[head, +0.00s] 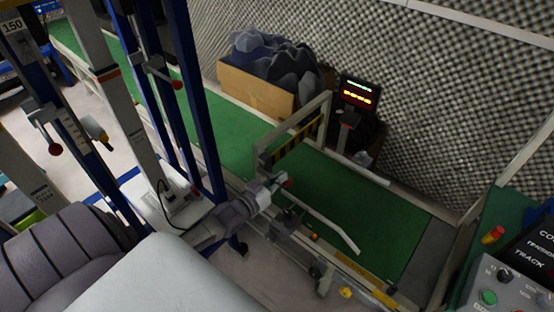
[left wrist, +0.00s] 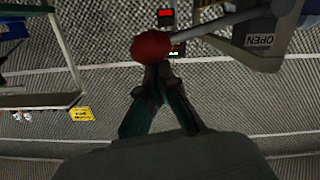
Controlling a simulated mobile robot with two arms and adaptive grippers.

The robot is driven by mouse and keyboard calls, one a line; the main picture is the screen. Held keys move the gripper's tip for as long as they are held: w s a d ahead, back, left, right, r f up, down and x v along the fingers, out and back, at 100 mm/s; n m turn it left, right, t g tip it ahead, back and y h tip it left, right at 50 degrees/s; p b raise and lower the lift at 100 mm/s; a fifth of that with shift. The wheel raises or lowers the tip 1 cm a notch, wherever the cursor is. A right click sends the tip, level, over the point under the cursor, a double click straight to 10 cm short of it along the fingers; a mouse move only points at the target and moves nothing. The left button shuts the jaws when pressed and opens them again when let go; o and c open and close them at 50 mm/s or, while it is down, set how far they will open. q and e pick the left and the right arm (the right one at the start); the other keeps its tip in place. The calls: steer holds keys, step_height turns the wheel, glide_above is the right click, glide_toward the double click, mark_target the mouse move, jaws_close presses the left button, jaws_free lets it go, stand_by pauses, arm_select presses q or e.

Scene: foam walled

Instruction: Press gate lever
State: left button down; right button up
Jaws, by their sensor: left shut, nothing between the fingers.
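The gate lever's red ball knob (left wrist: 151,46) shows in the left wrist view on a grey rod (left wrist: 210,38). The rod runs right to a grey housing marked OPEN (left wrist: 260,41). My left gripper (head: 279,183) is shut and empty, right at the knob. In the left wrist view its closed fingertips (left wrist: 158,72) are just below the knob, which partly covers them. I cannot tell whether they touch. A gate with yellow-black stripes (head: 297,142) stands across the green belt behind. My right gripper is not in view.
A lit display (head: 358,94) stands by the foam wall. Blue uprights (head: 196,110) rise left of my arm. A control panel (head: 510,285) is at lower right.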

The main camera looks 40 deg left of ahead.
arm_select(q)
step_height(320, 180, down, 11)
steer(key=m+y+b, duration=0.1)
steer(key=m+b, duration=0.6)
steer(key=m, duration=0.1)
steer(key=shift+s+d, duration=0.2)
steer(key=shift+d, duration=0.15)
steer(key=shift+f, duration=0.2)
steer(key=shift+y, duration=0.3)
